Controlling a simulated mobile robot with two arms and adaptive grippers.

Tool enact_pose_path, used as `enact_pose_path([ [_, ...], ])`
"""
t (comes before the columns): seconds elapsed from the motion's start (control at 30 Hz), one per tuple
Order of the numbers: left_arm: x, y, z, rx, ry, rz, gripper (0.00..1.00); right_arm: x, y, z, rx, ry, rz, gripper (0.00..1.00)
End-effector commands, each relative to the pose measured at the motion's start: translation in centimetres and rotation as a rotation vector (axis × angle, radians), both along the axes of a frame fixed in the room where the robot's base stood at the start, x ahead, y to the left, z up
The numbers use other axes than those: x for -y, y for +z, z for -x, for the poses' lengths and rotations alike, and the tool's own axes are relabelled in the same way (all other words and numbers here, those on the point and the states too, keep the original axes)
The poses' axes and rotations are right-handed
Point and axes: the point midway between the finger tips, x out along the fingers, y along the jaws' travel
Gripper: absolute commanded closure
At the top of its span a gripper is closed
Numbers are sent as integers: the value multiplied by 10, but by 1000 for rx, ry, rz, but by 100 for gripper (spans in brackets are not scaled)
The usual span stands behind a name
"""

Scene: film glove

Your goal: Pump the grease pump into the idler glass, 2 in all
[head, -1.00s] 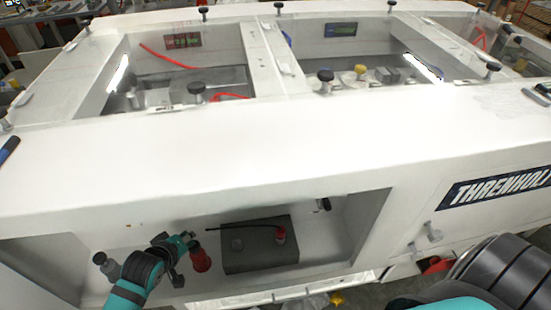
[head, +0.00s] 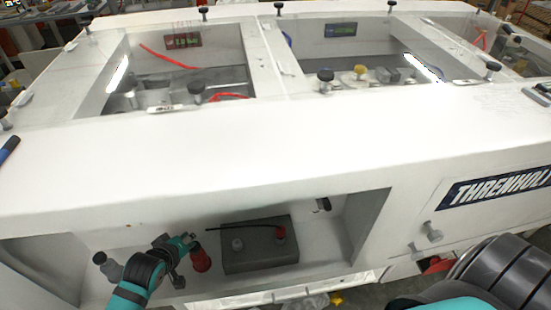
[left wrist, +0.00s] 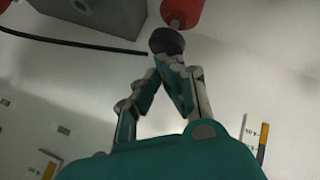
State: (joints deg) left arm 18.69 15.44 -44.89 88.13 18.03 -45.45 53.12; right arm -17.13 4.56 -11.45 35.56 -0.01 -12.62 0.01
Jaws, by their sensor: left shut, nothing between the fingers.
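A red bottle-shaped thing, likely the grease pump (head: 201,261), stands in the lower recess of the white machine. In the left wrist view its red body (left wrist: 181,10) shows at the top, with a short metal stem and a dark round head (left wrist: 166,41). My left gripper (head: 188,241) is shut and empty, its fingertips (left wrist: 170,60) at the dark head. I cannot tell whether they touch it. A grey vessel with a dark top (head: 111,268) stands left of my gripper. I cannot tell whether it is the idler glass. My right gripper is out of view.
A dark grey box (head: 262,262) with a red cap, a grey cap and a black rod or cable stands right of the pump. The recess's right wall (head: 362,230) and the machine's broad white top (head: 270,150) bound the space.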

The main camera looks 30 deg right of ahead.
Motion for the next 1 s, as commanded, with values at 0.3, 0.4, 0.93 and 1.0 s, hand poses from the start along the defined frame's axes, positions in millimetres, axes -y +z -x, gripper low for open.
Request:
enact_pose_path([
  [0.3,0,-3,1,-4,-1,-2,100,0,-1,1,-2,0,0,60],
  [0.4,0,-4,1,-4,0,-1,100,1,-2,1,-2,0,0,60],
  [0.93,0,-11,2,-6,0,-2,100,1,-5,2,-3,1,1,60],
  [1.0,0,-12,2,-6,-1,-2,100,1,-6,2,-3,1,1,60],
])
